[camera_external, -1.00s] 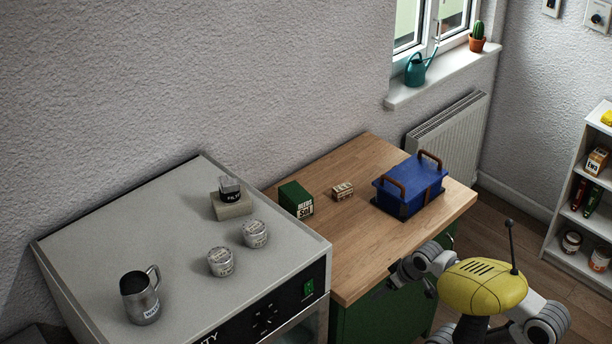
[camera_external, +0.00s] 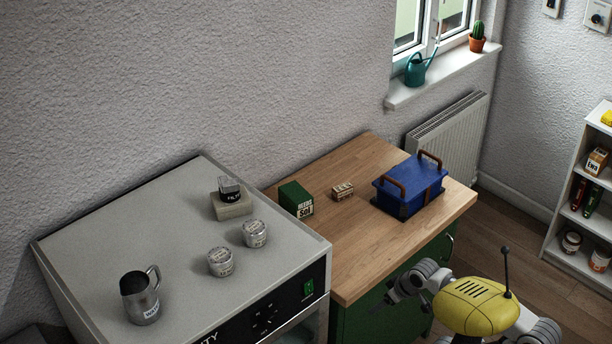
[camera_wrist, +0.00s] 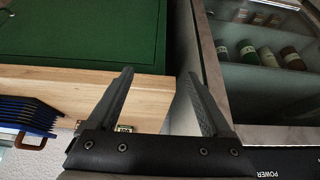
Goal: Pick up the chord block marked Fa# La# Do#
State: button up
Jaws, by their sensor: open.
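I cannot read the mark Fa# La# Do# on anything in view. A small tan block (camera_external: 343,191) with dark lettering too small to read lies on the wooden worktop (camera_external: 375,240), between a green box and a blue case. My gripper (camera_wrist: 160,76) is open, its two dark fingers apart with nothing between them. In the external view my arm is at the worktop's front edge, low beside the green cabinet, well short of the small block; the fingertips are hard to make out there. In the wrist view the gripper body hides part of the worktop.
The green box (camera_external: 296,199) and the blue case (camera_external: 408,187) with brown handles flank the small block. A grey appliance (camera_external: 180,295) at left carries two tins, a mug and a small dark-labelled container on a pale block. The worktop's front is clear.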

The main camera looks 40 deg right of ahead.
dwell(0.4)
jog(key=shift+o, duration=1.3)
jog(key=w+d+r+t+h+p, duration=0.1)
jog(key=w+d+r+t+p, duration=0.1)
jog(key=w+d+r+p, duration=0.35)
jog(key=w+d+r+n+t+h+p, duration=0.1)
jog(key=w+d+r+t+p, duration=0.15)
jog(key=w+r, duration=0.55)
jog(key=w+d+r+t+h+p, duration=0.1)
jog(key=w+d+r+p, duration=0.25)
jog(key=w, duration=0.55)
jog(key=m+p, duration=0.3)
jog(key=p, duration=0.2)
send_near(346, 190)
jog(key=shift+t+y, duration=0.3)
jog(key=shift+t, duration=0.15)
jog(key=b+x, duration=0.1)
jog(key=x, duration=0.1)
jog(key=b+x, duration=0.1)
jog(key=x, duration=0.1)
jog(key=b+x, duration=0.1)
jog(key=x, duration=0.1)
jog(key=shift+s+d+f, duration=0.15)
jog(key=shift+d+f, duration=0.1)
jog(key=shift+f, duration=0.2)
jog(key=shift+b+x, duration=0.6)
jog(key=shift+x, duration=2.15)
